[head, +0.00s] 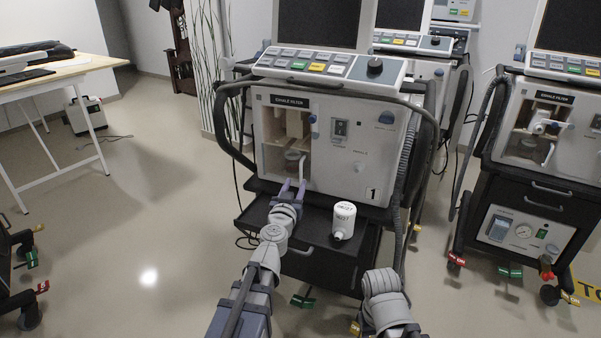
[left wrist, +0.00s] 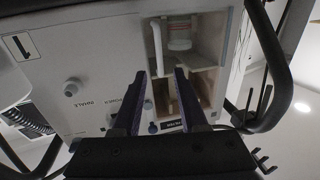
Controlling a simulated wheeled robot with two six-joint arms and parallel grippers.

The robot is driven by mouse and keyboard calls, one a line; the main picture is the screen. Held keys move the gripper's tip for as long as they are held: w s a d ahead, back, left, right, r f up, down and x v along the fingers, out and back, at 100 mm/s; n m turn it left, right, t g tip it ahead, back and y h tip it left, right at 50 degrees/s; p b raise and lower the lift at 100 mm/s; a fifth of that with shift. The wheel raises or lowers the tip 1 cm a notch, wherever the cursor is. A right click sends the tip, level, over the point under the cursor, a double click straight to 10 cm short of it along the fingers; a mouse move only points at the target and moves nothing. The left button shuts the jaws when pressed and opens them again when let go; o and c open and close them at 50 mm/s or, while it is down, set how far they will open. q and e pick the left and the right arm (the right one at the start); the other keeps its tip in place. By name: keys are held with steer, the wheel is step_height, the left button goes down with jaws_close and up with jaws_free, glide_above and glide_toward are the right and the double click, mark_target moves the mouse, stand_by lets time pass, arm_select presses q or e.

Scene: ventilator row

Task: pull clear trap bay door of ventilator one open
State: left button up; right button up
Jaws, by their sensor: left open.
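Ventilator one (head: 342,185) faces me, with a "1" on its front. Its trap bay (head: 272,138) is at the front left, under the "EXHALE FILTER" label. The clear door is hard to make out; it seems shut. A pale upright handle (head: 302,167) shows at the bay's lower right. My left gripper (head: 293,186) is open just in front of and below this handle, with nothing between its fingers. In the left wrist view, upside down, the handle (left wrist: 157,48) lies beyond the gap between the fingertips (left wrist: 159,76). My right gripper's fingers are not visible.
A white canister (head: 343,220) stands on the black shelf (head: 262,212) below the bay, right of my left gripper. A black rail (head: 228,140) curves around the ventilator's left side. Another ventilator (head: 540,120) stands at the right. The floor at left is mostly clear.

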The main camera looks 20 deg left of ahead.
arm_select(q)
steer(key=w, duration=0.7)
steer(key=shift+w+a, duration=0.15)
steer(key=shift+a, duration=0.05)
steer(key=shift+c, duration=0.4)
jaws_close()
stand_by(0.8)
